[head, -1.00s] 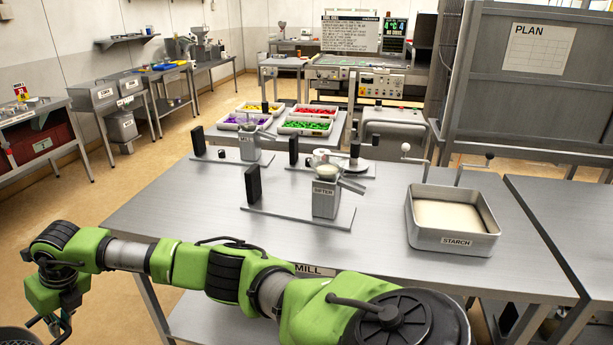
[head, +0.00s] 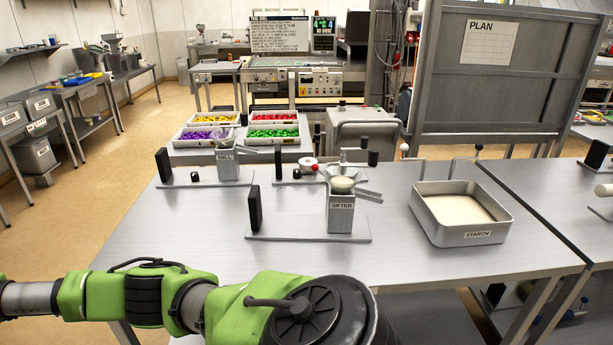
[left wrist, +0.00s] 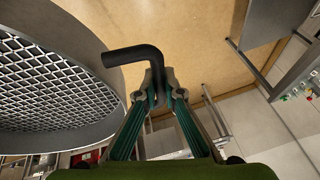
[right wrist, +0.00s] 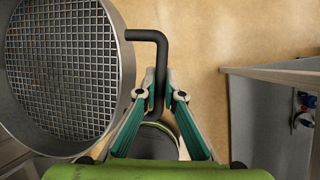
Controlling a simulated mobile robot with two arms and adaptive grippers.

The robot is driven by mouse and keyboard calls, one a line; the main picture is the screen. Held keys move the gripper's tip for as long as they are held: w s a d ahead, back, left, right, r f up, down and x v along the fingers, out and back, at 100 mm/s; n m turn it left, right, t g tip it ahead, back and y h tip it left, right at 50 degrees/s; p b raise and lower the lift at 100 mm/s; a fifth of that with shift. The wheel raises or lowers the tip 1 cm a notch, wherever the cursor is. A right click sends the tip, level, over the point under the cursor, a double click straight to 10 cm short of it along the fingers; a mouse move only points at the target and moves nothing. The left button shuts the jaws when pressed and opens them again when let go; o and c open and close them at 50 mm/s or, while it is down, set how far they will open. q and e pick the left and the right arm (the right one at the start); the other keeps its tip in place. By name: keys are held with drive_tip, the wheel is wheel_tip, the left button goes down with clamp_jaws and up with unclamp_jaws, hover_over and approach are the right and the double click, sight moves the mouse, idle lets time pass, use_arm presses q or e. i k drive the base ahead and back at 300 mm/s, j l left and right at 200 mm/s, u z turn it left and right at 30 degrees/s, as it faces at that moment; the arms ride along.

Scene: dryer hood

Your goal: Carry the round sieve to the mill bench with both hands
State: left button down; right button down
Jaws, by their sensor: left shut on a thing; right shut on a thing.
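The round sieve has a grey metal rim and a wire mesh. It fills the left of the left wrist view (left wrist: 60,85) and shows again at the left of the right wrist view (right wrist: 62,65). My left gripper (left wrist: 160,90) is shut on a bent black handle beside the rim. My right gripper (right wrist: 160,92) is shut on another bent black handle of the sieve. Neither gripper nor the sieve shows in the head view. The mill bench (head: 215,255) is a grey metal table in front of me.
The bench holds the mill stand (head: 228,165), the sifter stand (head: 340,210) and a starch tray (head: 462,235). Candy trays (head: 205,135) stand behind it. A tall grey panel (head: 500,75) stands at the back right. The bench's front left is clear.

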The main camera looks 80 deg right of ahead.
sight(170, 243)
drive_tip(key=i, duration=1)
drive_tip(key=i+z, duration=0.2)
drive_tip(key=z, duration=0.15)
drive_tip(key=i+j+z, duration=0.1)
drive_tip(key=i+z, duration=0.2)
drive_tip(key=z, duration=1.95)
drive_tip(key=k+l, duration=0.05)
drive_tip(key=l, duration=0.05)
